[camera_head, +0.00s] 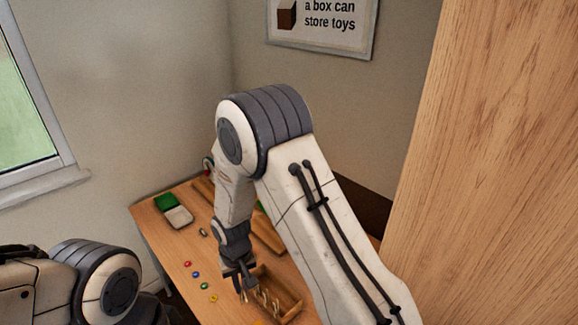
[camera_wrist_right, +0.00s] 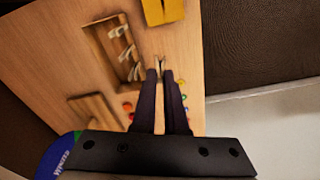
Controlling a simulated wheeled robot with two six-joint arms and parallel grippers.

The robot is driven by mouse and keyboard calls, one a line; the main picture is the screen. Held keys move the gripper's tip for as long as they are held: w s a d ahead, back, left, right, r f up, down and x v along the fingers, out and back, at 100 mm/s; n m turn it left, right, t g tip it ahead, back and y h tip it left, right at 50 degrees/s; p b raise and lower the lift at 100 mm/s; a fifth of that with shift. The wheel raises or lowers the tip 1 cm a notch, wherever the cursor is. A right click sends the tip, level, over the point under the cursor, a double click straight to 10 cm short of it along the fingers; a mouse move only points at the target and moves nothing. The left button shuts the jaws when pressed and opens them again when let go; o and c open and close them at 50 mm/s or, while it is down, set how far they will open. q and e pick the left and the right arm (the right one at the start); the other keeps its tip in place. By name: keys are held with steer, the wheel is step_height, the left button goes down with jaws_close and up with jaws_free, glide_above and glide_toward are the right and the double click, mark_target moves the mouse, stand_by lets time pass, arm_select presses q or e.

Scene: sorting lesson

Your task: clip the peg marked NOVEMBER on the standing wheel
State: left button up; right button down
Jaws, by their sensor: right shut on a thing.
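My right gripper (camera_head: 241,289) reaches down at the wooden tray of pegs (camera_head: 293,312). In the right wrist view its dark fingers (camera_wrist_right: 161,74) are close together, shut on a small pale peg (camera_wrist_right: 159,62). No marking can be read on this peg. Several pale pegs (camera_wrist_right: 122,42) stay in the tray, left of the fingers in that view. A blue and green rounded edge (camera_wrist_right: 58,158) with upside-down lettering, perhaps part of the wheel, shows at the lower left; my gripper body covers much around it. My left gripper is out of view.
Small coloured pieces (camera_head: 196,274) lie left of the tray. A green and white box (camera_head: 179,217) sits at the table's far left. A yellow object (camera_wrist_right: 163,10) lies beyond the fingers. A wooden piece (camera_wrist_right: 98,112) lies near the tray.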

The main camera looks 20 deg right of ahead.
steer(key=w+d+r+n+t+y+p, duration=0.2)
steer(key=w+d+r+n+t+p, duration=0.3)
steer(key=w+d+r, duration=1.7)
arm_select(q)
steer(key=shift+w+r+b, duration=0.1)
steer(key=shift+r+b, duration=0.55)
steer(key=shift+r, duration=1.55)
arm_select(e)
steer(key=shift+w+d+f+m, duration=0.1)
steer(key=shift+d+f+m, duration=0.1)
steer(key=shift+f, duration=0.4)
steer(key=shift+w+d+f+m, duration=0.15)
steer(key=shift+f+m, duration=0.05)
steer(key=shift+f, duration=0.45)
steer(key=shift+w+d+f+m, duration=0.1)
steer(key=shift+d+f+m, duration=0.1)
steer(key=shift+f, duration=0.4)
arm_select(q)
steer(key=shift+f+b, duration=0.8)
arm_select(e)
steer(key=shift+s, duration=0.1)
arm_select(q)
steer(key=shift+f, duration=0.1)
arm_select(e)
steer(key=shift+f, duration=0.1)
